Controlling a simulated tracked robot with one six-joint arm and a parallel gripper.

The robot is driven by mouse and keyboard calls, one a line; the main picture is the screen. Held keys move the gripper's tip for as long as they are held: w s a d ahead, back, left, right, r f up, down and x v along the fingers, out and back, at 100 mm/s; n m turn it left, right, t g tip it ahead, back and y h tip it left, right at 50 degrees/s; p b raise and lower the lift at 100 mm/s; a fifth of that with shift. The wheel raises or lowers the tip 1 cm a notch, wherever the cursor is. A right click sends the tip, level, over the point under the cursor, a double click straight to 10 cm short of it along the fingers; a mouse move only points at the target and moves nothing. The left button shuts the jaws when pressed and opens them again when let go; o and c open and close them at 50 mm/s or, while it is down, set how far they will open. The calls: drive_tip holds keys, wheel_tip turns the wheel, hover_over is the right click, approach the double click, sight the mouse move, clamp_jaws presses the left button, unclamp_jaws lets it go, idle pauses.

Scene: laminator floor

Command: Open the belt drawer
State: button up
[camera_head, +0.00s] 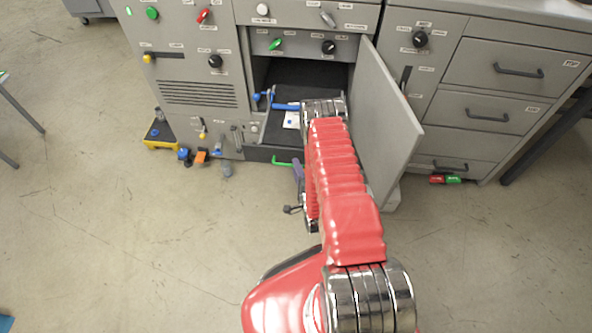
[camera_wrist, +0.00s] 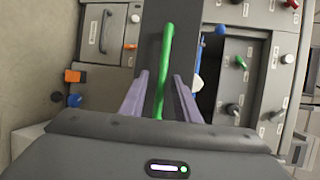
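A dark, low drawer front (camera_head: 256,154) with a green bar handle (camera_head: 284,161) sits at the bottom of the grey machine, under an open compartment. Its label cannot be read, so I cannot confirm it is the belt drawer. In the wrist view the green handle (camera_wrist: 165,60) runs from the top down between the two purple fingers of my gripper (camera_wrist: 161,95). The fingers stand apart, with a gap on each side of the handle. In the head view my gripper (camera_head: 299,172) is at the handle's right end, partly hidden by my red arm.
A grey door (camera_head: 383,120) hangs open to the right of my arm. Blue levers (camera_head: 286,106) show inside the compartment. Small orange (camera_head: 201,157) and blue (camera_head: 183,154) fittings stick out low on the left. A yellow step (camera_head: 160,144) stands further left.

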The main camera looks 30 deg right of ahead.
drive_tip(key=v, duration=1.3)
drive_tip(key=shift+s, duration=0.4)
drive_tip(key=shift+a, duration=0.15)
